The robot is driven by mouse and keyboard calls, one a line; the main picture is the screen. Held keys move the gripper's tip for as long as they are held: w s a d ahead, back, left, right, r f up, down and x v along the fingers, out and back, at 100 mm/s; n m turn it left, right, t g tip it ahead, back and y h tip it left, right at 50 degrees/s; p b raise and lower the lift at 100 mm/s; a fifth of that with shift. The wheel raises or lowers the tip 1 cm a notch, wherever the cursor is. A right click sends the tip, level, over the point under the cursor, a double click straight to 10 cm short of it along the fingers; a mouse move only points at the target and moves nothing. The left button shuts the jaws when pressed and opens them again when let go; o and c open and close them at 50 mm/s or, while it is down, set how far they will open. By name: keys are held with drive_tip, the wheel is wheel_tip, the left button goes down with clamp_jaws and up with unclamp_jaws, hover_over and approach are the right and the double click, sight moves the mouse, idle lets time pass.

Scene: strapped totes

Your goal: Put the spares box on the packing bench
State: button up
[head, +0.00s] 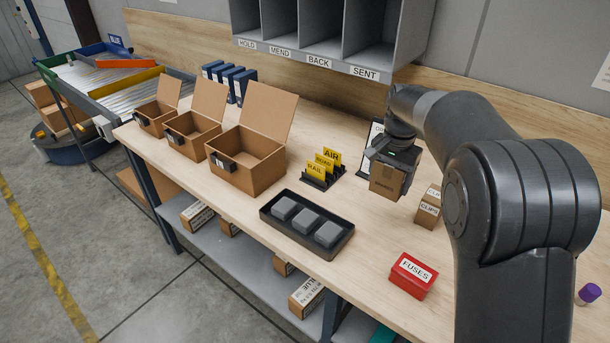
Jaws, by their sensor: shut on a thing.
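A small brown cardboard box with dark print too small to read for sure, likely the spares box (385,184), is in my gripper (391,162) right of the middle of the head view. My gripper reaches down from above and is shut on the box's upper part, hiding its top. The box is upright over the packing bench (355,270), a long pale wooden top. I cannot tell whether its underside touches the bench or hangs just above it.
Clips boxes (427,215) stand close right of the held box. A red fuses box (413,275), a black tray (306,226) with grey blocks, a card rack (322,172) and open cartons (246,160) occupy the bench. Grey pigeonholes (330,32) overhang the back. Bare wood lies between tray and fuses box.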

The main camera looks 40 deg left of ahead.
drive_tip(key=a+f, duration=0.2)
drive_tip(key=a, duration=0.1)
drive_tip(key=s+a+f, duration=0.1)
drive_tip(key=a+f, duration=0.1)
drive_tip(key=a, duration=0.2)
drive_tip(key=s+a+f, duration=0.1)
drive_tip(key=a+f, duration=0.1)
drive_tip(key=a, duration=0.2)
drive_tip(key=shift+s+f, duration=0.1)
drive_tip(key=shift+f, duration=2.35)
drive_tip(key=o, duration=1.1)
drive_tip(key=shift+f, duration=0.15)
drive_tip(key=shift+c, duration=0.2)
wheel_tip(320, 180, up, 12)
drive_tip(key=shift+r, duration=0.2)
